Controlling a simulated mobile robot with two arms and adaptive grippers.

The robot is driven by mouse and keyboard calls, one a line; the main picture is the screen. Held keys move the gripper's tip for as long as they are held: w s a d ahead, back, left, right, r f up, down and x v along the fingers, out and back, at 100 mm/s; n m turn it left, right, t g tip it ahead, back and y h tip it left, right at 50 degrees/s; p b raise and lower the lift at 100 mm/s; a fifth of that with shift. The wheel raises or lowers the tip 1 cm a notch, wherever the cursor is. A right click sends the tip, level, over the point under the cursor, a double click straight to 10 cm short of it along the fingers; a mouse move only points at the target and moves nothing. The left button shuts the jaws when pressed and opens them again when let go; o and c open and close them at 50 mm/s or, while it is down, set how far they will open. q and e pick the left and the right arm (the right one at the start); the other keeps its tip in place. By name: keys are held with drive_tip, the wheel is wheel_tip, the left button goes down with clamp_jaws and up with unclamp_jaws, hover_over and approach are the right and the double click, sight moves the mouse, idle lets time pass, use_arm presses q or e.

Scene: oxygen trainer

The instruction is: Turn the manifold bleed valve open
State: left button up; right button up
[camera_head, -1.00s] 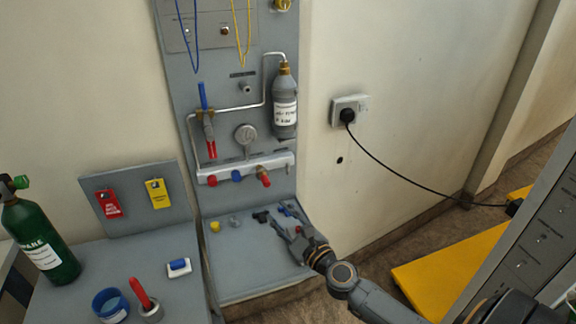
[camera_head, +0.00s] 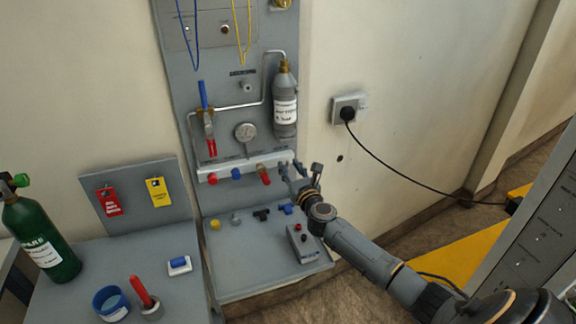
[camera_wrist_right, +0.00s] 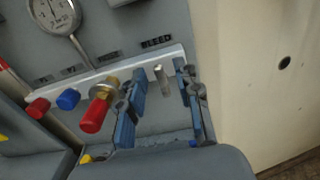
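The white manifold bar (camera_head: 245,168) runs across the lower part of the grey panel. The bleed valve (camera_wrist_right: 163,82) is a short metallic stem at the bar's right end, under the BLEED label (camera_wrist_right: 157,40) in the right wrist view. My right gripper (camera_head: 299,170) is at that end of the bar; it also shows in the right wrist view (camera_wrist_right: 160,98). Its two blue-grey fingers are apart, one on each side of the stem, with visible gaps, so it looks open and empty. In the head view the gripper largely hides the valve. My left gripper is not in view.
Left of the bleed valve sit a red-handled brass valve (camera_wrist_right: 97,108), a blue knob (camera_wrist_right: 68,99) and a red knob (camera_wrist_right: 38,107). A gauge (camera_head: 245,133) and grey cylinder (camera_head: 285,105) are above. A grey box (camera_head: 304,243) and small fittings lie on the shelf below.

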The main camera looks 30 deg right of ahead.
drive_tip(key=shift+x, duration=1.05)
clamp_jaws()
